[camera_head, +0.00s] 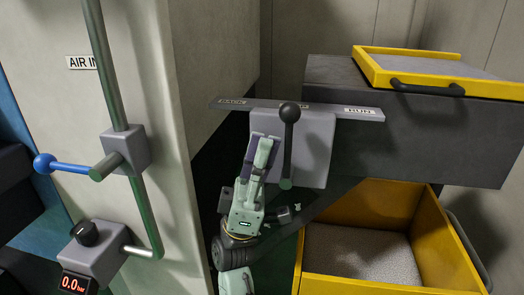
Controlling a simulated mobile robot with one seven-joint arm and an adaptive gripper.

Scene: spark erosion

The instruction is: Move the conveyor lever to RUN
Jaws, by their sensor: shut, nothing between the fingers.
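The conveyor lever (288,140) is a dark rod with a black ball knob on top, set on a grey plate. It stands nearly upright, between the labels at the two ends of the grey bar behind it. The right label (359,110) appears to read RUN. The left label (232,101) is too small to read surely. My gripper (264,143) points upward just left of the lever rod, its fingers shut and empty, tips below the knob's height. Whether it touches the rod I cannot tell.
A yellow-rimmed tray (430,68) sits on the dark conveyor housing (400,138) at right. A yellow bin (430,235) with grey contents stands below. At left, a pale cabinet (165,190) carries a pipe, a blue-handled valve (75,166) and a gauge reading 0.0 bar (75,285).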

